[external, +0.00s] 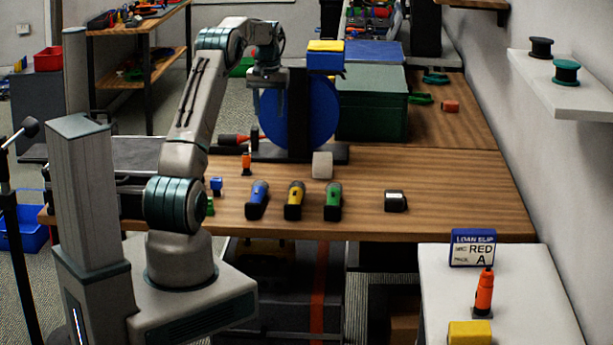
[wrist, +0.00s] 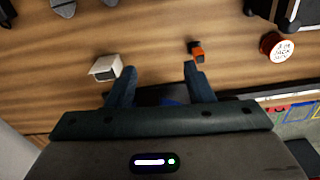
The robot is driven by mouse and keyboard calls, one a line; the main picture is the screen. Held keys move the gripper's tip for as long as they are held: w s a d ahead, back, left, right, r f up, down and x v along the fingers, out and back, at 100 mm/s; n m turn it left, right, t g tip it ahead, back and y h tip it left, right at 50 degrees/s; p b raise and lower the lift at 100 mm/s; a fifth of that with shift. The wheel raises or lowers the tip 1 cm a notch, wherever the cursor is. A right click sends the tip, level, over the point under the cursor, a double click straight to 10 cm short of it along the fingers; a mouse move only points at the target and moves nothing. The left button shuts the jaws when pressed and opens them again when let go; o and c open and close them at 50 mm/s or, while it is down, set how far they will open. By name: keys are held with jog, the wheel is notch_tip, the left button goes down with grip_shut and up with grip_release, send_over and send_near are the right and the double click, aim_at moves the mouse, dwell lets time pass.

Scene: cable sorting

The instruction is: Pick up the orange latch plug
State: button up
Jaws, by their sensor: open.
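In the wrist view a small orange piece with a dark end (wrist: 197,54), which looks like the same plug, lies just beyond my right fingertip. My gripper (external: 268,103) hangs above the table in front of the blue reel in the external view. In the wrist view its fingers (wrist: 160,70) are apart with nothing between their tips. The plug appears apart from both fingers.
A white block (external: 322,165) stands right of the plug; it also shows near my left fingertip (wrist: 106,68). The blue reel (external: 325,112) stands behind.

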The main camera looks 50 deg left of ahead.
jog(key=n, duration=0.2)
send_over(246, 155)
jog(key=d, duration=0.1)
notch_tip(246, 155, down, 6)
jog(key=r, duration=0.1)
jog(key=f, duration=0.6)
jog(key=f+p, duration=0.1)
jog(key=f, duration=0.2)
jog(key=shift+s+a+f, duration=0.1)
jog(key=shift+s+f, duration=0.1)
jog(key=shift+s, duration=0.15)
jog(key=f, duration=0.1)
jog(key=f+p, duration=0.1)
jog(key=f, duration=0.2)
jog(key=shift+w+a+p, duration=0.3)
jog(key=shift+a, duration=0.1)
jog(key=shift+f, duration=0.6)
jog(key=c, duration=1)
jog(key=shift+o, duration=0.2)
jog(key=shift+r, duration=0.1)
